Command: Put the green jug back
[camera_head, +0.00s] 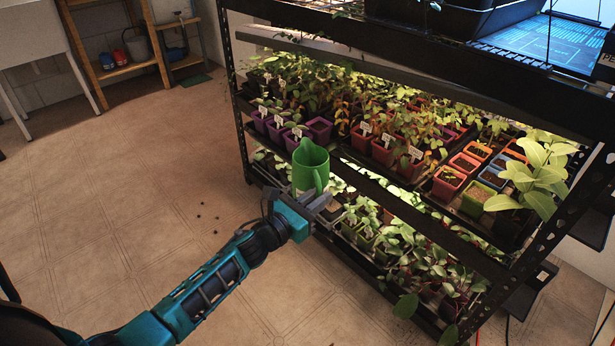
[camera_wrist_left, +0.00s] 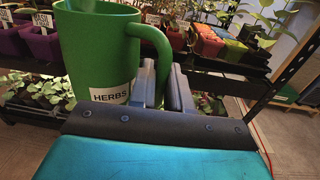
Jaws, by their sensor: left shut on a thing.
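The green jug (camera_head: 309,166) is upright in my left gripper (camera_head: 310,197), in front of the seedling rack and above the floor. In the left wrist view the jug (camera_wrist_left: 98,48) has a white label reading HERBS and its handle points right. The fingers of my left gripper (camera_wrist_left: 166,88) are shut on the handle's lower part. The jug hides a bit of the rack shelf behind it. My right gripper does not show in either view.
The seedling rack (camera_head: 417,208) has shelves full of potted seedlings, with purple pots (camera_head: 319,129) and red pots close behind the jug. A black tray stands on its upper shelf. A wooden shelf (camera_head: 128,71) stands at the back left. The tiled floor (camera_head: 130,180) at left is mostly clear.

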